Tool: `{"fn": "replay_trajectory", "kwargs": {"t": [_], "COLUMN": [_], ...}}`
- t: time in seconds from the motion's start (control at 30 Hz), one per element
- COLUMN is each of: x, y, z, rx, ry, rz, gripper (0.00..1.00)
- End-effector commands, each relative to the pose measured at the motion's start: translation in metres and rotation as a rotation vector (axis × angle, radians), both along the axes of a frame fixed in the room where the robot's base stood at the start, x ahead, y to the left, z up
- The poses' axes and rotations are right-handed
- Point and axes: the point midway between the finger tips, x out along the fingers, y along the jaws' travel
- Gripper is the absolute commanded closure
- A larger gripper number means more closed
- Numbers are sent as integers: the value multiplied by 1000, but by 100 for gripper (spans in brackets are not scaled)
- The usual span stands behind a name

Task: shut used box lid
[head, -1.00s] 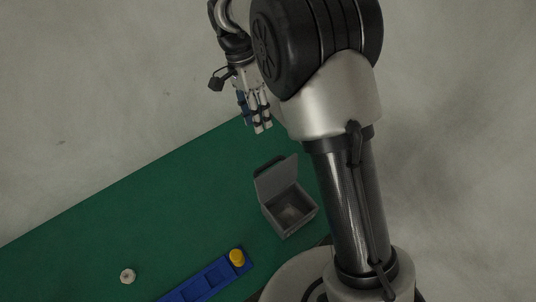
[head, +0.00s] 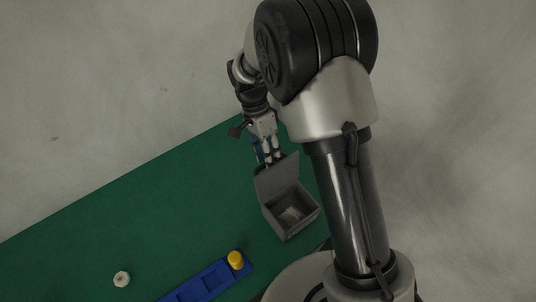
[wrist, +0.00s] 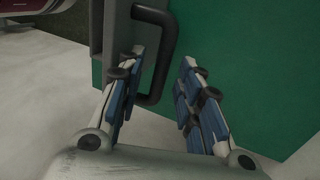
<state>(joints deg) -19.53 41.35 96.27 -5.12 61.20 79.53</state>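The used box (head: 290,222) is a grey box on the green table, with its lid (head: 277,180) standing up open. In the wrist view my gripper (wrist: 158,80) is open, with blue-padded fingers spread apart. A dark handle (wrist: 165,50) on the lid shows beside the left finger, partly hidden by it. I cannot tell whether the finger touches it.
A blue tray (head: 212,282) with a yellow cylinder (head: 235,260) lies at the near edge of the green table (head: 130,215). A small white round part (head: 121,279) lies left of it. The table's middle is clear.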

Motion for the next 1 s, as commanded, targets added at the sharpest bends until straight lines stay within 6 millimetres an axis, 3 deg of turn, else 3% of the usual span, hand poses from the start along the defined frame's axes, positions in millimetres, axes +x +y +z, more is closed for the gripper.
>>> {"fn": "replay_trajectory", "kwargs": {"t": [0.13,0.6,1.0], "x": [0,0,0], "y": [0,0,0], "z": [0,1,1], "rx": [0,0,0], "ry": [0,0,0], "rz": [0,0,0], "gripper": [68,100,100]}}
